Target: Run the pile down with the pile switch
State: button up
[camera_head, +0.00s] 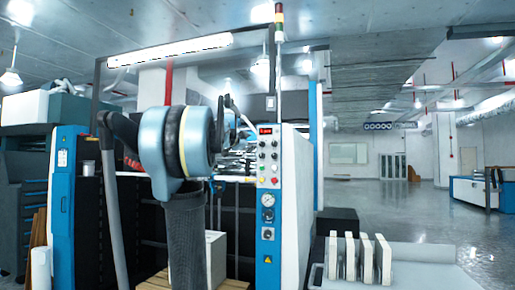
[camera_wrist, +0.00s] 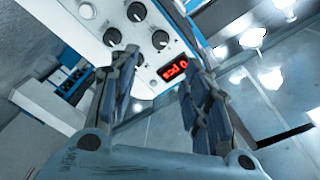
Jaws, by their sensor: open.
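The control panel (camera_head: 268,162) is on the front of the machine's white and blue column, with a red display, black knobs, coloured buttons and a gauge. Which control is the pile switch cannot be read. In the wrist view the panel is turned round, showing the lit display (camera_wrist: 173,70) and several black knobs, one (camera_wrist: 160,40) just beyond the fingertips. My gripper (camera_wrist: 158,72) is open and empty, its fingers pointing at the panel, with no clear contact. In the head view my arm hides most of the gripper. A white pile (camera_head: 215,257) stands low behind my arm, partly hidden.
A wooden pallet (camera_head: 155,281) shows under the pile. A grey table (camera_head: 425,254) with several upright white blocks (camera_head: 384,259) stands at the front right. A blue and white cabinet (camera_head: 62,200) is at the left. Open floor (camera_head: 400,205) lies to the right.

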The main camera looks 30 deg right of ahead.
aim_at(261, 144)
jog(key=x, duration=1.3)
jog(key=shift+d, duration=0.15)
grip_shut()
